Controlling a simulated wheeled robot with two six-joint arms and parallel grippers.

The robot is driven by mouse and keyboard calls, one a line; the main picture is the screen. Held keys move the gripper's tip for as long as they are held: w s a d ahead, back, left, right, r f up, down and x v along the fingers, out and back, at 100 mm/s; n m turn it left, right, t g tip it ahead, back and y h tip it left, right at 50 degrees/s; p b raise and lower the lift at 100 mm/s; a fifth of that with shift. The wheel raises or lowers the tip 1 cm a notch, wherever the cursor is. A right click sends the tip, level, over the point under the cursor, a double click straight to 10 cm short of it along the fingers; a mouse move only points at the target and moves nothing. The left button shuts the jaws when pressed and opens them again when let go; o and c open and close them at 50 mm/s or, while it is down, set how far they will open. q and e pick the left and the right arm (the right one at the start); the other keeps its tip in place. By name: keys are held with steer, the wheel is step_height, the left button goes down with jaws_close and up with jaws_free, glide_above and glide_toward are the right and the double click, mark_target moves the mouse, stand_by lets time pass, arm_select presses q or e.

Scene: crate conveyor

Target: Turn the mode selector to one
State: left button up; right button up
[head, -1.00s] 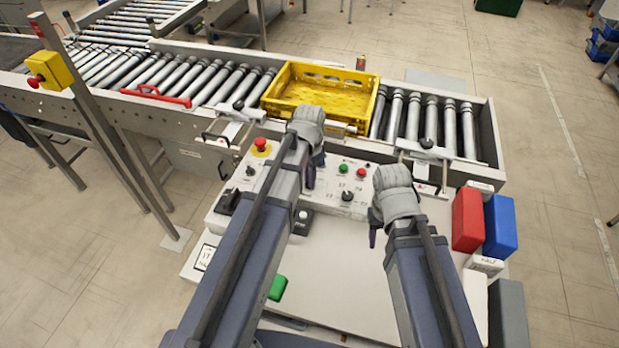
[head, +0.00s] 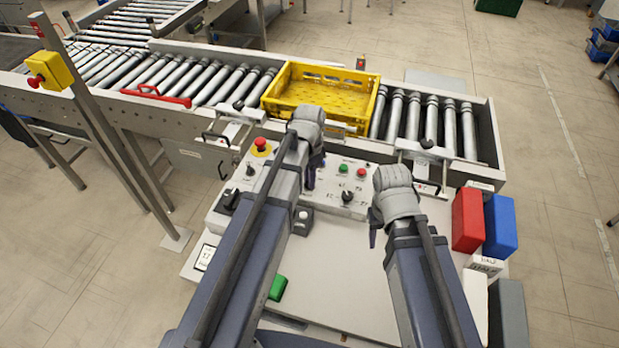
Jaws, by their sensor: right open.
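The control panel (head: 281,186) has a black rotary knob (head: 348,196) with several small position marks around it, which look like a selector; I cannot read its setting. A smaller black knob (head: 250,171) is at the panel's left. My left gripper (head: 313,170) is over the middle of the panel, left of the marked knob and apart from it. Its fingers are mostly hidden by its own wrist. My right gripper (head: 374,238) is open over the pale desk surface, below and right of the marked knob, with nothing seen in it.
A red emergency button (head: 260,144), a green button (head: 343,168) and a red button (head: 361,172) are on the panel. A yellow crate (head: 279,84) sits on the roller conveyor behind. Red (head: 467,220) and blue (head: 500,226) bins stand at right.

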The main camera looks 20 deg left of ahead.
arm_select(q)
steer(key=o, duration=0.3)
steer(key=shift+o, duration=0.2)
steer(key=shift+r, duration=0.1)
step_height(320, 180, up, 8)
steer(key=p, duration=0.8)
steer(key=shift+f, duration=0.2)
arm_select(e)
step_height(320, 180, up, 8)
steer(key=shift+f, duration=0.15)
